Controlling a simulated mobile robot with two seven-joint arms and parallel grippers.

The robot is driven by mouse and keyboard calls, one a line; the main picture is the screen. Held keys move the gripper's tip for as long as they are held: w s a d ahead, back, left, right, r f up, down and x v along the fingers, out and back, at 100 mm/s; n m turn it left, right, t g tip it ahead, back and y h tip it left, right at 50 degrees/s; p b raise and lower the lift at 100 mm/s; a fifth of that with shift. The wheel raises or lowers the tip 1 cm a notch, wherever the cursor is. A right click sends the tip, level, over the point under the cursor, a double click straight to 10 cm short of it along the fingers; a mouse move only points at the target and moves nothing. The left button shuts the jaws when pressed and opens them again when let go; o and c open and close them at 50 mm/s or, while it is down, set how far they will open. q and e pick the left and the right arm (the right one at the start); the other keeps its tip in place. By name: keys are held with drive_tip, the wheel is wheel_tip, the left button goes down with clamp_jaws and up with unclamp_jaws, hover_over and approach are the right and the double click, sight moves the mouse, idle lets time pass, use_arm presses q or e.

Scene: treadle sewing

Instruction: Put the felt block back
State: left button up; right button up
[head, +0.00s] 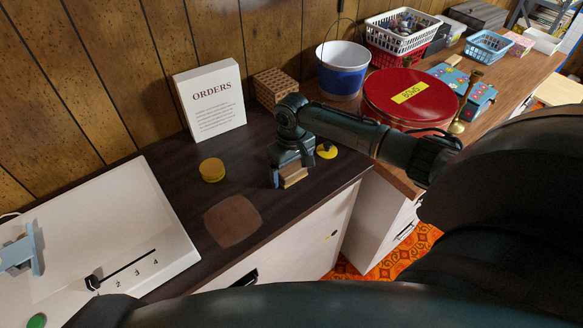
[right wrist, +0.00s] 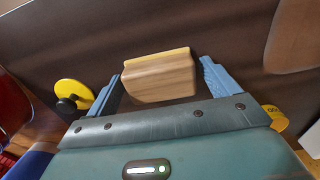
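The felt block (right wrist: 158,77), a wooden block with a yellow strip along one edge, shows between the fingers of my right gripper (right wrist: 160,80) in the right wrist view. The fingers are spread on either side of it, with a visible gap at the right finger. In the head view my right gripper (head: 291,180) points down at the dark counter, and the block (head: 294,174) shows partly below it. Whether the block touches the counter is hard to tell. A brown rounded-square patch (head: 232,220) lies bare on the counter.
A yellow round stack (head: 212,170) and a yellow disc with a black knob (head: 327,152) flank the gripper. Behind stand an ORDERS sign (head: 211,100), a brick-patterned block (head: 275,86) and a blue-white bucket (head: 342,72). A red tin (head: 409,98) stands right; a white panel (head: 110,225) left.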

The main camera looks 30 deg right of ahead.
sight(292, 168)
drive_tip(key=shift+o, duration=0.5)
drive_tip(key=shift+r, duration=0.15)
wheel_tip(292, 168, up, 12)
idle(0.6)
